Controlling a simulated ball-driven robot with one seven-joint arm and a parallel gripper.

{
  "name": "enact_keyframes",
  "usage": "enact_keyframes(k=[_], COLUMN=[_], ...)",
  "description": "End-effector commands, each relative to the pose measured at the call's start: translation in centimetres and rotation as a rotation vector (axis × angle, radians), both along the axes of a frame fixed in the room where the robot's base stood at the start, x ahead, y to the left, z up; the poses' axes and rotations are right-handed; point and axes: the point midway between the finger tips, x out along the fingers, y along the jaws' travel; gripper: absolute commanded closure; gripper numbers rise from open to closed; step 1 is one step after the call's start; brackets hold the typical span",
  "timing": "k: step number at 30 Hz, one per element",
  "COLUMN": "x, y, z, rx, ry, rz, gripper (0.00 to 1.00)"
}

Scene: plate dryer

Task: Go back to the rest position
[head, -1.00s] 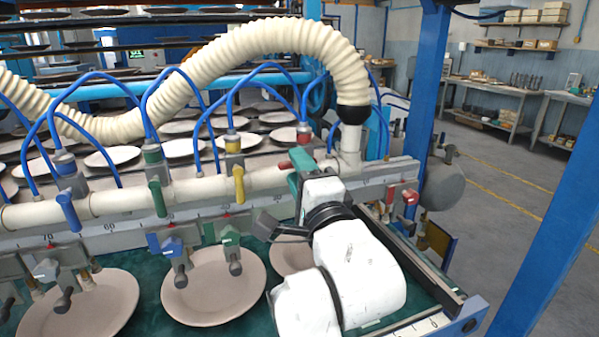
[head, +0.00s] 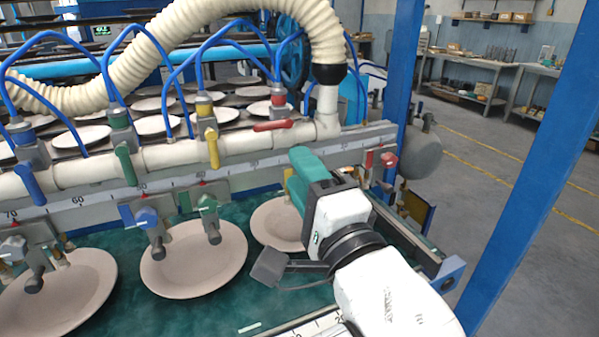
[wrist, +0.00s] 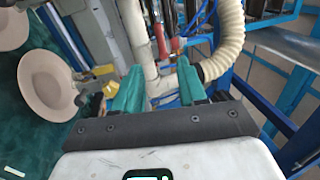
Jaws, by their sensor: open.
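My gripper (head: 298,168) has teal fingers and sits just below and in front of the white pipe (head: 180,155) at its right end. In the wrist view the two teal fingers (wrist: 158,88) are spread apart with nothing held between them. A red valve handle (head: 273,125) lies roughly along the pipe, clear of the fingers. It also shows beyond them in the wrist view (wrist: 160,40). My white arm comes in from the lower right. It partly hides the rightmost plate (head: 275,225).
Yellow (head: 212,148), green (head: 126,164) and blue (head: 30,185) valve handles hang down along the pipe. Plates (head: 195,262) lie on the green belt below. A blue post (head: 530,170) stands close at right. A ribbed cream hose (head: 190,25) arches overhead. Open floor lies behind the post.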

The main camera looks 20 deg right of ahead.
Motion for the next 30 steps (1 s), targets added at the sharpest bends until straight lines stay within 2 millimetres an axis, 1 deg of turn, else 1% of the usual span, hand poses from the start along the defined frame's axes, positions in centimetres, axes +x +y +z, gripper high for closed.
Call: enact_keyframes(k=[10,11,14,17,18,19,20,21,23,24,26,27,29,30], x=[0.1,0.1,0.5,0.4,0.1,-0.3,-0.8,-1.6,-3.3,-4.6,-6.9,-8.7,-11.6,-13.6], y=[-0.1,-0.2,-1.2,-3.0,-3.9,-4.6,-5.3,-6.2,-7.4,-8.2,-9.3,-9.9,-10.6,-11.0], z=[-0.2,-0.6,-3.2,-8.3,-10.9,-12.8,-14.8,-17.3,-20.9,-23.3,-26.6,-28.7,-31.6,-33.4], rx=[-0.008,-0.021,-0.126,-0.321,-0.413,-0.484,-0.553,-0.643,-0.769,-0.848,-0.959,-1.028,-1.12,-1.175], ry=[0.007,0.02,0.113,0.286,0.372,0.439,0.505,0.59,0.715,0.795,0.909,0.979,1.079,1.136], rz=[-0.002,-0.007,-0.029,-0.053,-0.052,-0.046,-0.034,-0.013,0.034,0.077,0.155,0.219,0.329,0.41], gripper=[0.59,0.59,0.59,0.59,0.59,0.59,0.59,0.59,0.59,0.59,0.59,0.59,0.59,0.59])
